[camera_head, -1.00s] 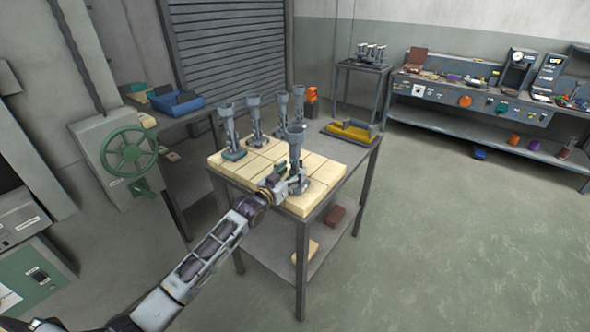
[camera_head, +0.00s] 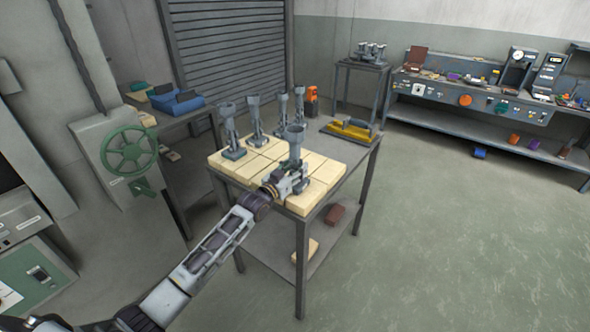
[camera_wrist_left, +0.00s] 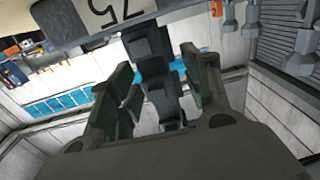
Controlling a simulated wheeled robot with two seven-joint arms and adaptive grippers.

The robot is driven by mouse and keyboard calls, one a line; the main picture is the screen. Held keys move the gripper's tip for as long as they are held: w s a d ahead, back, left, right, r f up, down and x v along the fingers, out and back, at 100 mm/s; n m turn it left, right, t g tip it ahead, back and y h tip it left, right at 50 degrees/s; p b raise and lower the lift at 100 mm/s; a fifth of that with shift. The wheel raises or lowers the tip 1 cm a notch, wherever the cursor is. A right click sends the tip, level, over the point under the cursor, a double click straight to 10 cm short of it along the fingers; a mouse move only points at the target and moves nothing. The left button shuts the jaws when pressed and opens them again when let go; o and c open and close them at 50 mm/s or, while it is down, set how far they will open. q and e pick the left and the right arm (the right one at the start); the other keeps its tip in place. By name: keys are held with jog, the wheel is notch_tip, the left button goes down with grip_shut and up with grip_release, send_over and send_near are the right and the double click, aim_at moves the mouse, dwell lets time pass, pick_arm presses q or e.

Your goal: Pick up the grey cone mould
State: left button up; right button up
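A grey cone mould (camera_head: 296,138), with a wide cup on a stem, stands upright at the front of the table's pale blocks. My left gripper (camera_head: 294,179) is low at its stem, coming from the front left. In the left wrist view, the two green fingers (camera_wrist_left: 160,90) stand apart on either side of the dark stem (camera_wrist_left: 154,78), with a visible gap at the right finger. The light grey cup above bears an upside-down "75" (camera_wrist_left: 118,12). Several similar grey moulds, one at the left (camera_head: 229,132), stand behind. My right gripper is out of view.
The pale blocks (camera_head: 236,168) cover much of the metal table (camera_head: 345,152). A green handwheel (camera_head: 130,152) is at the left. The floor at right is mostly clear.

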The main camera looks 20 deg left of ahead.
aim_at(292, 146)
pick_arm(q)
grip_shut()
jog(key=shift+r, duration=0.1)
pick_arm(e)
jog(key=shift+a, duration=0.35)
pick_arm(q)
jog(key=shift+r, duration=0.1)
notch_tip(292, 146, up, 10)
jog(key=shift+f+b, duration=0.1)
jog(key=shift+b, duration=0.2)
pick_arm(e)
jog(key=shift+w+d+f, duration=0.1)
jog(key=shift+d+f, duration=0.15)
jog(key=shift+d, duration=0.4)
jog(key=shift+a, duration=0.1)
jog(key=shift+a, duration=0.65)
